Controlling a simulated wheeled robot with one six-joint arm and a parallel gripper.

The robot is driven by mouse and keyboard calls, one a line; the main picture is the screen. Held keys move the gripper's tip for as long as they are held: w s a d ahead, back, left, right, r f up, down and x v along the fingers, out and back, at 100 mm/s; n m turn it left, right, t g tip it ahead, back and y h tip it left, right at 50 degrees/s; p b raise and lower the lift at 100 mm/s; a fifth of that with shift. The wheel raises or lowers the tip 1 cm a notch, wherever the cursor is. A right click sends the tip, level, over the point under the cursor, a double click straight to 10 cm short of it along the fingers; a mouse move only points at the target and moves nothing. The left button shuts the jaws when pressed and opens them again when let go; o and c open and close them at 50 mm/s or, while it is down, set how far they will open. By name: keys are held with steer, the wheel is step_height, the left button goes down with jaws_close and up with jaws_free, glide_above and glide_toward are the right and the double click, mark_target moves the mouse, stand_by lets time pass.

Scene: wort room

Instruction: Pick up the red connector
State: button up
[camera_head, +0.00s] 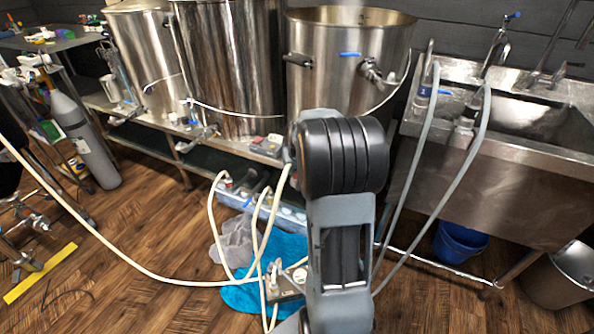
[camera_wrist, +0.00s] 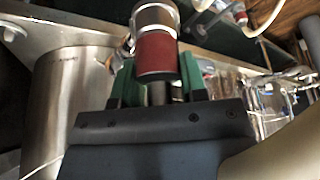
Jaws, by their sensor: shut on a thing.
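The red connector (camera_wrist: 157,58) is in the wrist view, at the top centre. It has a broad red band, a silver metal collar at its far end and a thin red rim. My gripper (camera_wrist: 158,80) has green fingers on both sides of it and is shut on the connector. A narrow dark part shows below the red band, between the fingers. Whether the connector is still joined to anything beyond the frame's top cannot be told. In the head view my arm hides the gripper and the connector.
Large steel kettles (camera_head: 231,75) stand on a low bench behind my arm. A steel sink (camera_head: 505,180) with grey hoses is at right, a blue bucket (camera_head: 459,243) beneath it. Cream hoses (camera_head: 130,262) cross the wooden floor. A gas cylinder (camera_head: 86,140) stands at left.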

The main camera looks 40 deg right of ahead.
steer(key=shift+r, duration=0.6)
step_height(320, 180, up, 2)
steer(key=shift+r+p, duration=0.2)
steer(key=shift+p, duration=0.4)
steer(key=s+d+r+p, duration=0.3)
steer(key=s+r, duration=0.6)
steer(key=s, duration=0.4)
steer(key=shift+s+d+r, duration=0.2)
steer(key=shift+d, duration=0.3)
steer(key=shift+r, duration=0.1)
steer(key=shift+r+p, duration=1.85)
steer(key=shift+r, duration=0.3)
